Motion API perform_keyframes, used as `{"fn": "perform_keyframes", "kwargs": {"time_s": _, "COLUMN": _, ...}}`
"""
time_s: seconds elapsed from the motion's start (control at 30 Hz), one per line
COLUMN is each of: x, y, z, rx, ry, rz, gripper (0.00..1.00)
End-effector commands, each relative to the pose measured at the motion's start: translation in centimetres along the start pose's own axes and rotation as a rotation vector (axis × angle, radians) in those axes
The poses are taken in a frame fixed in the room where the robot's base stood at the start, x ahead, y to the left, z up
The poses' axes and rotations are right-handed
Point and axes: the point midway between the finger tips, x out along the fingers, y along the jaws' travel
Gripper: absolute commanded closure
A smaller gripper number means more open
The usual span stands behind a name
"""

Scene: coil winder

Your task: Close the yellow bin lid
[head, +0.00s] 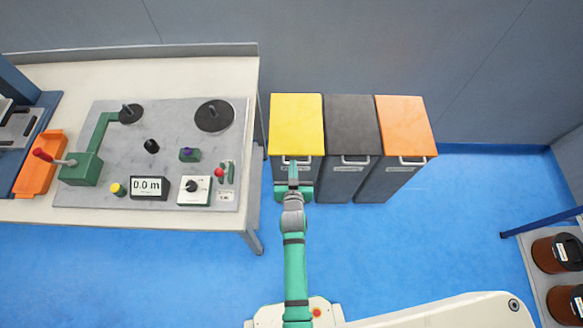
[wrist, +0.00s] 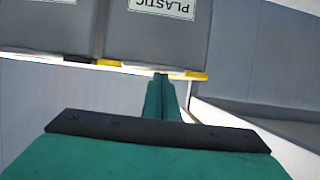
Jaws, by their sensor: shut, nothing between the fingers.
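The yellow bin lid (head: 297,124) lies flat on top of the leftmost grey bin in the head view, and it looks level with the lids beside it. A pale handle shows at its front edge. My gripper (head: 293,169) is at the front of this bin, by the handle, shut and empty. I cannot tell whether it touches the handle or lid. In the wrist view, my gripper's fingers (wrist: 160,80) are together, close to a yellow edge (wrist: 196,76) below a grey bin front with an upside-down PLASTIC label (wrist: 162,8).
A black-lidded bin (head: 351,124) and an orange-lidded bin (head: 405,124) stand close on the right. A workbench (head: 190,72) with a winder panel stands on the left. A shelf with brown spools (head: 557,253) is at the lower right. Blue floor is clear between.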

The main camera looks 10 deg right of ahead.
Motion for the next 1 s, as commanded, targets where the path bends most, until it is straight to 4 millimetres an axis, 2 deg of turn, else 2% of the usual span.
{"fn": "perform_keyframes", "kwargs": {"time_s": 0.17, "x": -2.4, "y": -0.6, "z": -3.5, "rx": -0.011, "ry": 0.033, "rz": 0.01, "gripper": 1.0}}
{"fn": "perform_keyframes", "kwargs": {"time_s": 0.2, "x": -3.1, "y": -0.5, "z": -2.4, "rx": -0.012, "ry": 0.026, "rz": 0.014, "gripper": 1.0}}
{"fn": "perform_keyframes", "kwargs": {"time_s": 0.4, "x": -6.0, "y": -0.7, "z": 0.9, "rx": -0.016, "ry": 0.031, "rz": 0.015, "gripper": 1.0}}
{"fn": "perform_keyframes", "kwargs": {"time_s": 0.6, "x": -7.9, "y": -0.9, "z": 3.3, "rx": -0.02, "ry": 0.035, "rz": 0.011, "gripper": 1.0}}
{"fn": "perform_keyframes", "kwargs": {"time_s": 0.8, "x": -8.8, "y": -0.7, "z": 4.3, "rx": -0.019, "ry": 0.037, "rz": 0.014, "gripper": 1.0}}
{"fn": "perform_keyframes", "kwargs": {"time_s": 1.0, "x": -8.9, "y": -0.7, "z": 4.5, "rx": -0.019, "ry": 0.038, "rz": 0.015, "gripper": 1.0}}
